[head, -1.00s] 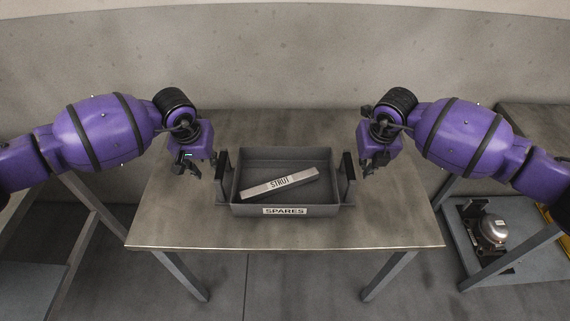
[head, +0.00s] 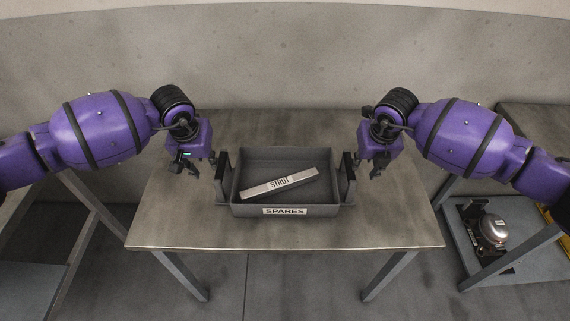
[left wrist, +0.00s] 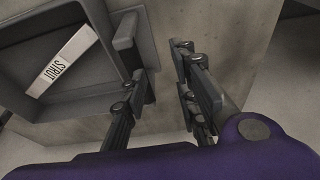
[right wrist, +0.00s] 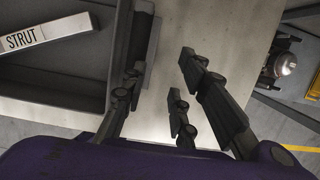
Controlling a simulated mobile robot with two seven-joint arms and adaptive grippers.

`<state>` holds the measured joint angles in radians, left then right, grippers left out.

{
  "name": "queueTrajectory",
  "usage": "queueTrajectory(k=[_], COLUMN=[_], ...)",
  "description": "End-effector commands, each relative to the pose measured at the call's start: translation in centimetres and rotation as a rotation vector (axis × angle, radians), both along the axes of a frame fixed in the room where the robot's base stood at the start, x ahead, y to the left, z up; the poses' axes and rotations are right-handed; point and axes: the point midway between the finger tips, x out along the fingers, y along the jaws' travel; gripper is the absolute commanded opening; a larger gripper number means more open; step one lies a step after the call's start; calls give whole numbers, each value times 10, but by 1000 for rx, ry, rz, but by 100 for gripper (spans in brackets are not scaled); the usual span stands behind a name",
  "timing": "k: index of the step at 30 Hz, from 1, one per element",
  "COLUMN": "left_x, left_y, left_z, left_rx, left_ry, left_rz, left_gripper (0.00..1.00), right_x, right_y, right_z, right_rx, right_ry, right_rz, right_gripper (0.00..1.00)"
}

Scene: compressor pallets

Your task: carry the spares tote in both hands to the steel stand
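The grey spares tote (head: 240,210) sits on the steel table (head: 180,225), with a label reading SPARES on its front. A pale bar marked STRUT (head: 279,184) lies slanted inside it. The tote has an upright dark handle at each side. My left gripper (head: 201,170) is open beside the left handle (head: 222,165), and the left wrist view shows its fingers (left wrist: 160,95) apart and empty. My right gripper (head: 369,170) is open beside the right handle (head: 346,168); the right wrist view shows its fingers (right wrist: 160,85) apart. I cannot tell whether any finger touches a handle.
A lower shelf (head: 525,262) at the right holds a rounded metal part (head: 494,229) on a dark base. Another grey surface (head: 30,285) is at the lower left. A plain wall (head: 290,60) stands behind the table. The table front is clear.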

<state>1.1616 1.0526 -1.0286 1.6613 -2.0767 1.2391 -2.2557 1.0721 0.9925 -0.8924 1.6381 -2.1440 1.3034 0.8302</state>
Motion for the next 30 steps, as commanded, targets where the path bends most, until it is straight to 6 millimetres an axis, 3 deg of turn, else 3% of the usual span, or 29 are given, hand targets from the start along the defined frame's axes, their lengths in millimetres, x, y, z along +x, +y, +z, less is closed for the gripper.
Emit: queueTrajectory(k=[9, 18, 23, 30], left_x=[-12, -18, -18, -18], left_y=[0, 0, 0, 0], left_z=[48, 69, 70, 70], left_rx=[0, -1, -1, -1], left_ry=[-3, 0, -1, -1], left_rz=[-1, -1, 0, 0], left_gripper=[27, 27, 27, 27], right_x=[0, -1, -6, -19], right_y=[0, -1, 0, -1], right_z=[-1, 3, 24, 75], right_rx=[-1, -1, -1, -1], right_ry=[2, 0, -2, -4], right_rz=[0, 0, 2, 1], right_gripper=[27, 27, 27, 27])
